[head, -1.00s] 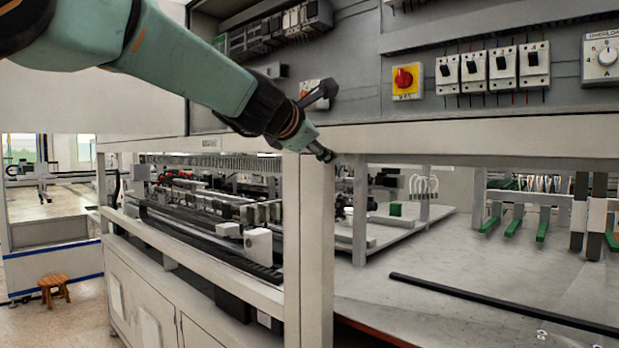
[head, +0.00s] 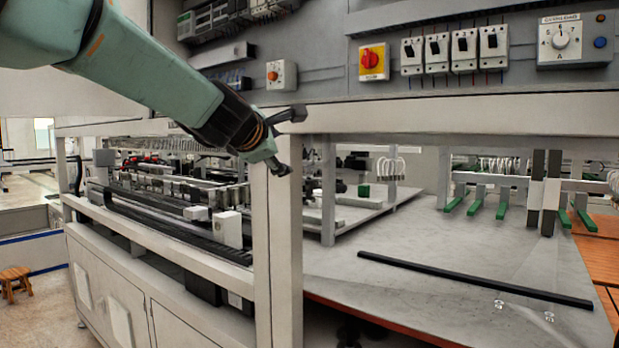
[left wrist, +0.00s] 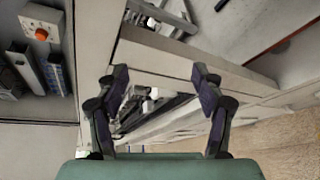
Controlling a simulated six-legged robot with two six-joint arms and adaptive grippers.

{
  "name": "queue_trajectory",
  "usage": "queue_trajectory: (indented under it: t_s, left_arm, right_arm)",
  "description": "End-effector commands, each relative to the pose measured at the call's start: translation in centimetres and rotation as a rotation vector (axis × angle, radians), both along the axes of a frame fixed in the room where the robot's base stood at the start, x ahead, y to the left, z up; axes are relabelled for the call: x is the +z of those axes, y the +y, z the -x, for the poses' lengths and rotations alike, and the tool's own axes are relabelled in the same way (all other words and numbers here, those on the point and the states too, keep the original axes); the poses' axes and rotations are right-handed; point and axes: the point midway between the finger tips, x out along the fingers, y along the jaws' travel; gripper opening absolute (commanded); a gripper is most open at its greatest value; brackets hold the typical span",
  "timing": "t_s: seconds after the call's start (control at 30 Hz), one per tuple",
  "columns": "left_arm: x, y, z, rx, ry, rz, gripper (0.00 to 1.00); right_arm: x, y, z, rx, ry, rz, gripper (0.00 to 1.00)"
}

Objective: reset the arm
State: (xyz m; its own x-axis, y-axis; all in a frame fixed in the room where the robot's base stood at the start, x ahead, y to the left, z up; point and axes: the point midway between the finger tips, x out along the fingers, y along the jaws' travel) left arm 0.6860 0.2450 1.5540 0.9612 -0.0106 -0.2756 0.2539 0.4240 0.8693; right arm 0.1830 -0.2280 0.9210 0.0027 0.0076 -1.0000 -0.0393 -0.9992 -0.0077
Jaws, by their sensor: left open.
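My left arm comes in from the upper left in the head view. Its gripper (head: 284,142) is in front of the machine's white corner post (head: 278,250), just below the control panel. In the left wrist view my left gripper (left wrist: 158,80) has its two dark fingers spread wide apart with nothing between them. Behind the fingers are the machine's white frame and part of its rail area. My right gripper is not in view.
The control panel (head: 330,60) has a red and yellow rotary switch (head: 371,62) and several breakers. A grey worktable (head: 420,245) with a black bar (head: 474,278) lies to the right. A rail mechanism (head: 170,205) is at left. A wooden stool (head: 15,280) stands on the floor.

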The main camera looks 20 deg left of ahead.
Motion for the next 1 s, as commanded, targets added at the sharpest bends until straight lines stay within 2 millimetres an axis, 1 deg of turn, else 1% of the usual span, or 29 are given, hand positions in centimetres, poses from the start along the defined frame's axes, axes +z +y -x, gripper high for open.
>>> queue_trajectory:
  t_s: [0.13,0.17,0.23,0.27,0.33,0.37,0.4,0.47,0.5,0.57,0.6,0.67,0.7,0.77,0.8,0.87,0.9,0.97,1.0]
  left_arm:
    - [0.1,0.1,0.0,-0.006,-0.005,-0.041,0.68]
    - [0.2,0.3,-0.1,-0.006,-0.01,-0.069,0.68]
    - [0.3,0.9,-0.1,-0.005,-0.024,-0.181,0.68]
    - [-0.2,1.3,0.0,-0.005,-0.022,-0.247,0.68]
    - [-2.0,2.0,0.5,-0.015,-0.002,-0.433,0.68]
    - [-3.4,2.3,0.7,-0.025,0.014,-0.517,0.68]
    - [-5.8,2.6,1.0,-0.044,0.042,-0.623,0.68]
    - [-9.4,2.9,1.3,-0.074,0.083,-0.744,0.68]
    - [-11.9,3.0,1.6,-0.098,0.111,-0.815,0.68]
    - [-15.7,3.1,2.0,-0.139,0.153,-0.915,0.68]
    - [-18.4,3.1,2.4,-0.171,0.182,-0.975,0.68]
    - [-22.4,3.1,3.2,-0.222,0.223,-1.059,0.68]
    - [-24.9,3.0,3.7,-0.258,0.248,-1.112,0.68]
    - [-28.8,2.9,4.7,-0.315,0.285,-1.183,0.68]
    - [-31.3,2.8,5.4,-0.354,0.308,-1.227,0.68]
    - [-35.1,2.7,6.7,-0.418,0.341,-1.286,0.68]
    - [-37.5,2.5,7.6,-0.462,0.361,-1.324,0.68]
    - [-41.2,2.3,9.0,-0.528,0.391,-1.373,0.68]
    - [-43.6,2.1,10.1,-0.575,0.41,-1.402,0.68]
  right_arm:
    - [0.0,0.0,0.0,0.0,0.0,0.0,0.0]
    - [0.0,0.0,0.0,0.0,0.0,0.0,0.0]
    - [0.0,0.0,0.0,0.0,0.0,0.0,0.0]
    - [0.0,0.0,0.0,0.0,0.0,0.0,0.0]
    - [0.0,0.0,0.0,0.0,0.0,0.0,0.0]
    - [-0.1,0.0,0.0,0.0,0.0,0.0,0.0]
    - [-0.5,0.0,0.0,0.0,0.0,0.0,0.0]
    - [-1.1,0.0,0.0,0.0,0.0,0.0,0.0]
    - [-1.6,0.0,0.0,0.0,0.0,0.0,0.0]
    - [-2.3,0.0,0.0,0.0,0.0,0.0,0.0]
    - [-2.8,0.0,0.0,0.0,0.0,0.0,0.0]
    - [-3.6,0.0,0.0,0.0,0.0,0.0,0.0]
    - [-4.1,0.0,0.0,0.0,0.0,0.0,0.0]
    - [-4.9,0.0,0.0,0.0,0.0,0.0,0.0]
    - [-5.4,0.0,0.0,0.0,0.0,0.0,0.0]
    - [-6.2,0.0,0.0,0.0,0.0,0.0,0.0]
    - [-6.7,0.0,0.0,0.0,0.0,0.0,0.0]
    - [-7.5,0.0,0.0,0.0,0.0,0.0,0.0]
    - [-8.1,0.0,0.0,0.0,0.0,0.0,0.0]
